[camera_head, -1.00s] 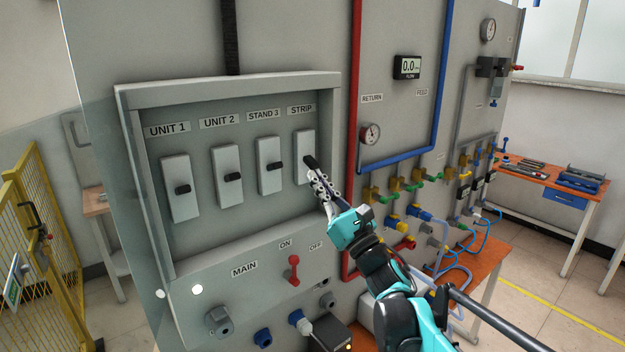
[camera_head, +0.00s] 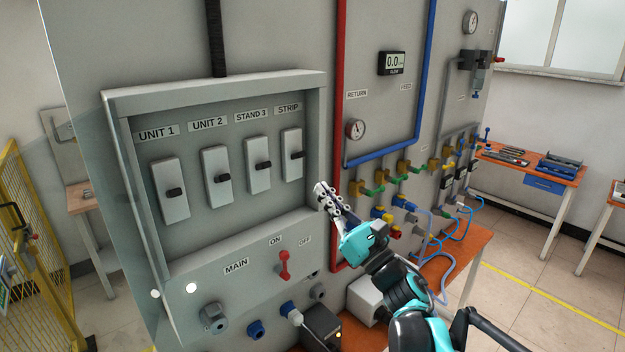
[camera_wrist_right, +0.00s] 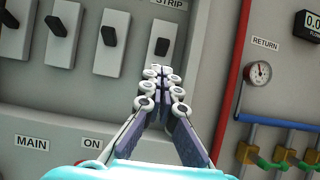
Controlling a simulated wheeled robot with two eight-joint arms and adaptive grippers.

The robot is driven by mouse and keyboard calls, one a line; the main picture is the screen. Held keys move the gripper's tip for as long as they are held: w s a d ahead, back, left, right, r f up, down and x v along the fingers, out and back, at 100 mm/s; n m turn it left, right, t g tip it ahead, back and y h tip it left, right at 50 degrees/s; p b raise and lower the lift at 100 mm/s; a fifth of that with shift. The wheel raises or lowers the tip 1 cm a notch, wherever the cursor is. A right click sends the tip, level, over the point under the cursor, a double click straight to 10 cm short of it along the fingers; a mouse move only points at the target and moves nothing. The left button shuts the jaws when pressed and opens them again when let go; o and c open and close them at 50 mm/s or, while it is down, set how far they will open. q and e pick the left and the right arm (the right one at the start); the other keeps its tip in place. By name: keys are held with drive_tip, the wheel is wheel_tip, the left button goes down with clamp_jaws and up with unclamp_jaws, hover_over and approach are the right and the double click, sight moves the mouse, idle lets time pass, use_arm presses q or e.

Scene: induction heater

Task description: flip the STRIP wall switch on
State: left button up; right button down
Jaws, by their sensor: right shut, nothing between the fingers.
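The STRIP switch (camera_head: 291,166) is the rightmost of the light grey wall switches in a recessed panel, under its STRIP label (camera_head: 288,108). Its black lever (camera_head: 297,155) sticks out near the middle of the plate; I cannot tell its on or off position. It also shows in the right wrist view, where the STRIP lever (camera_wrist_right: 162,46) is just beyond the fingertips. My right gripper (camera_head: 321,188) is shut and empty, below and right of the switch and apart from it in the head view. The wrist view shows the closed fingers (camera_wrist_right: 158,73). My left gripper is not in view.
UNIT 1 (camera_head: 171,205), UNIT 2 (camera_head: 217,190) and STAND 3 (camera_head: 258,178) switches stand left of STRIP. The panel frame (camera_head: 215,87) juts out around them. A red MAIN lever (camera_head: 284,265) sits below. A red pipe (camera_head: 340,60) and valves are to the right.

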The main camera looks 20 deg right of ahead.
drive_tip(key=v, duration=0.6)
drive_tip(key=shift+w+m, duration=0.1)
drive_tip(key=shift+m, duration=0.2)
